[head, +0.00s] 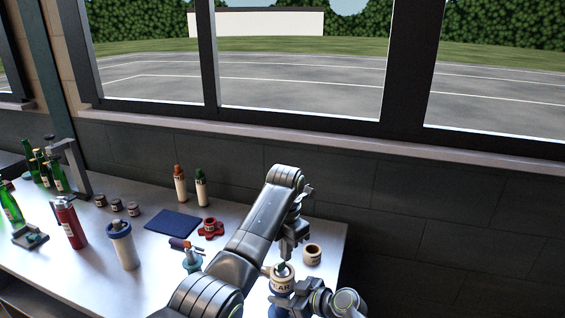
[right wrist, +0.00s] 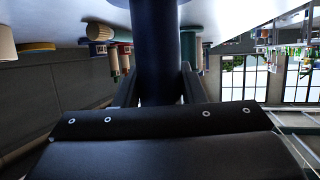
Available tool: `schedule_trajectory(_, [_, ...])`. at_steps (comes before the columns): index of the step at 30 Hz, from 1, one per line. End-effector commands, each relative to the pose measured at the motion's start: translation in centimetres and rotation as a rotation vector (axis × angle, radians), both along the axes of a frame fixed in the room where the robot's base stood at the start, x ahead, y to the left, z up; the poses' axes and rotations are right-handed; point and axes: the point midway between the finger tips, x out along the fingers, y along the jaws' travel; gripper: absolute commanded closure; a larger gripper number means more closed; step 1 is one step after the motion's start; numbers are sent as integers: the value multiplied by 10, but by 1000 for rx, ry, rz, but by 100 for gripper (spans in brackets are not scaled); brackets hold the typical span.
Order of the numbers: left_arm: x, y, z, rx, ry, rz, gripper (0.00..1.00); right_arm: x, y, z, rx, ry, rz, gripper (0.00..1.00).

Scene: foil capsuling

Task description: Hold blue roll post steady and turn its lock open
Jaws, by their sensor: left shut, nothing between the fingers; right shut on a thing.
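The blue roll post (head: 277,309) stands near the table's right front, with a cream, lettered roll (head: 281,284) around its upper part. My right gripper (head: 292,304) is shut on the post from the right, below the roll. In the right wrist view the dark blue post (right wrist: 155,45) runs upright between the two fingers (right wrist: 158,88). My left gripper (head: 285,256) points down just above the roll's top, shut with nothing held. The lock is mostly hidden by the left gripper, and I cannot tell how it is turned or whether the fingers touch it.
A brown-topped cream roll (head: 312,254) stands just right of my left gripper. A small teal-based stand (head: 192,262), a red holder (head: 211,229) and a dark blue mat (head: 173,224) lie left of the arm.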

Motion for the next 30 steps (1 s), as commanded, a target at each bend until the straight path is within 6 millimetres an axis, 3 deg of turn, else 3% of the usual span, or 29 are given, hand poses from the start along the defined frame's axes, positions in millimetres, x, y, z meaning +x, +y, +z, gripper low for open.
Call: schedule_trajectory(30, [-7,3,-2,1,1,-1,100,1,0,1,1,-2,-2,100])
